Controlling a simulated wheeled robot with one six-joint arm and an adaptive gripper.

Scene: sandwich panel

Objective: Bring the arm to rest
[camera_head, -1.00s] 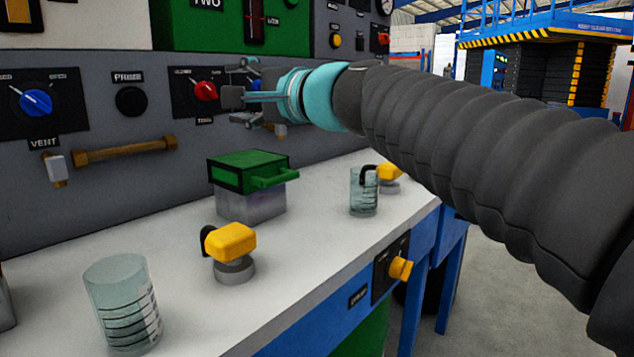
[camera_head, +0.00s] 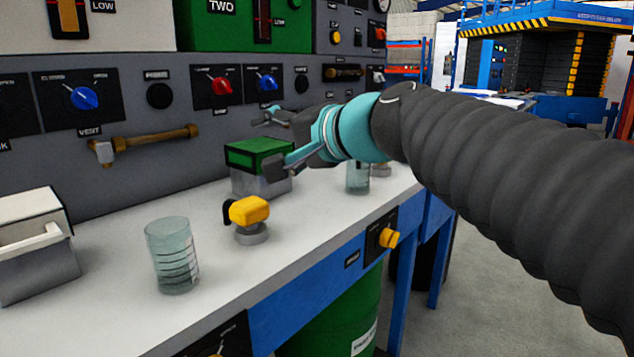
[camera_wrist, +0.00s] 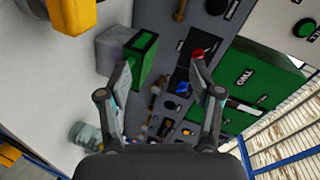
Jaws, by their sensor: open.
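My gripper (camera_head: 270,143) is open and empty in the head view, at the end of my dark ribbed arm with a teal wrist. It hangs in the air over the bench, in front of the panel and partly in front of the green-topped box (camera_head: 258,147). In the wrist view my gripper (camera_wrist: 160,82) shows both fingers spread, with nothing between them but the panel and the green-topped box (camera_wrist: 143,52) beyond. The red knob (camera_head: 221,86) and a blue knob (camera_head: 267,83) on the panel are clear of the fingers.
A yellow-handled valve (camera_head: 249,212) and a glass beaker (camera_head: 172,255) stand on the white bench (camera_head: 110,310). Another beaker (camera_head: 358,178) stands below my wrist. A pale box with a handle (camera_head: 35,245) is at the left. A brown pipe handle (camera_head: 155,144) projects from the panel.

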